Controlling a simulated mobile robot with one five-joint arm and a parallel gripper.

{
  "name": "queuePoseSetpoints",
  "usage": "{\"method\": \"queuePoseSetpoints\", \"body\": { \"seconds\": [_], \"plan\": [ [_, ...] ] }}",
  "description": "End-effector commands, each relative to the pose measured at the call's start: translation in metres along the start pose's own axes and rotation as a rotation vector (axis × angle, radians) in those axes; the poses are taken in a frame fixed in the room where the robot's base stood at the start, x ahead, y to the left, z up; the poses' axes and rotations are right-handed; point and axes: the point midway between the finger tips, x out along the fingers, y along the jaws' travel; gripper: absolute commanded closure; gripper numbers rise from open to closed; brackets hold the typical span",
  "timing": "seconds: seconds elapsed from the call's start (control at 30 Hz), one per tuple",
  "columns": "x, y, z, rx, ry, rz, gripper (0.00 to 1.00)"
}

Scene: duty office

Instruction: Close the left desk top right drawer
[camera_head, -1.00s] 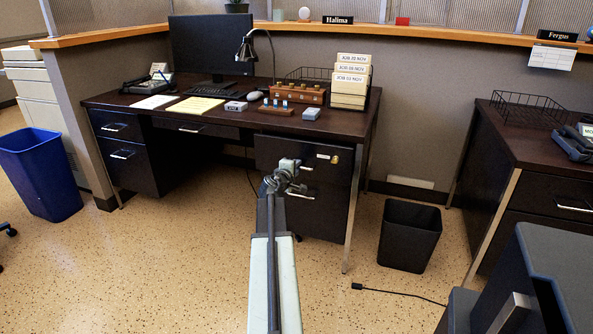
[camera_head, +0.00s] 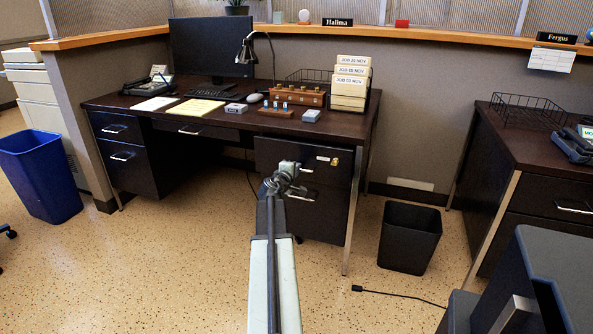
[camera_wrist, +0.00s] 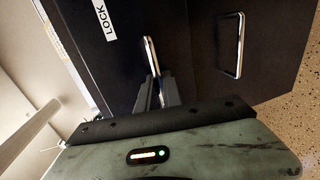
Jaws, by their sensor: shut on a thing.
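The left desk (camera_head: 130,103) has a dark top right drawer (camera_head: 270,153) with a small white label and a brass lock (camera_head: 334,162) on its front. The drawer front looks near flush with the desk; I cannot tell if a small gap is left. My gripper (camera_head: 288,168) is at this drawer's front and covers most of its handle. In the wrist view the gripper (camera_wrist: 155,92) is shut on the metal handle (camera_wrist: 150,56), beside the "LOCK" label (camera_wrist: 103,18). The lower drawer's handle (camera_wrist: 232,45) is free, to the right.
A black bin (camera_head: 409,237) stands right of the desk, with a cable (camera_head: 398,295) on the floor before it. Another desk (camera_head: 535,160) is at the right. A blue bin (camera_head: 40,177) is at the far left. The floor left of my arm is clear.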

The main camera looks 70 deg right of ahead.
Motion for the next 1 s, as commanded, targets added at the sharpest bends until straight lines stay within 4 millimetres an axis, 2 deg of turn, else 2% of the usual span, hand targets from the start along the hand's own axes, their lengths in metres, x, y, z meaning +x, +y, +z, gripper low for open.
{"method": "queuePoseSetpoints", "body": {
  "seconds": [0.83, 1.0],
  "plan": [
    [0.001, 0.0, 0.001, 0.001, -0.001, 0.0, 1.0],
    [0.018, 0.004, 0.0, 0.001, -0.001, 0.0, 1.0]
  ]
}}
